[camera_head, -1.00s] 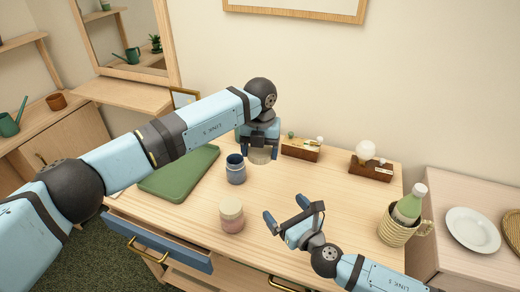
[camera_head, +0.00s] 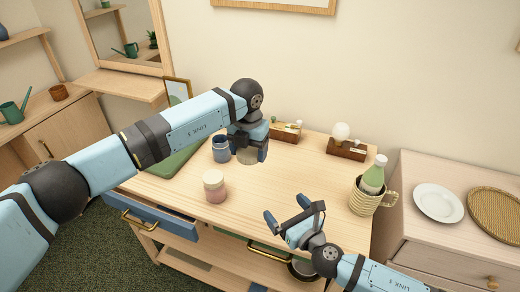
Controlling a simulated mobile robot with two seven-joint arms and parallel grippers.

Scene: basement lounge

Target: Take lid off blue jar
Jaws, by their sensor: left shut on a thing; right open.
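The blue jar (camera_head: 221,150) stands upright and uncovered on the wooden desk (camera_head: 270,190), its dark opening showing. My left gripper (camera_head: 249,146), pointing down just right of the jar, is shut on a pale round lid (camera_head: 247,156). The lid is apart from the jar; whether it touches the desk I cannot tell. A pink jar (camera_head: 215,188) with a cream lid on stands in front of the blue jar. My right gripper (camera_head: 290,218) is open and empty over the desk's front part.
A green mat (camera_head: 176,161) lies left, partly behind my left arm. Small wooden holders (camera_head: 346,149) stand at the back. A woven mug (camera_head: 362,198) with a green bottle (camera_head: 373,175) stands right. A blue drawer (camera_head: 150,217) is pulled out. The desk's middle is clear.

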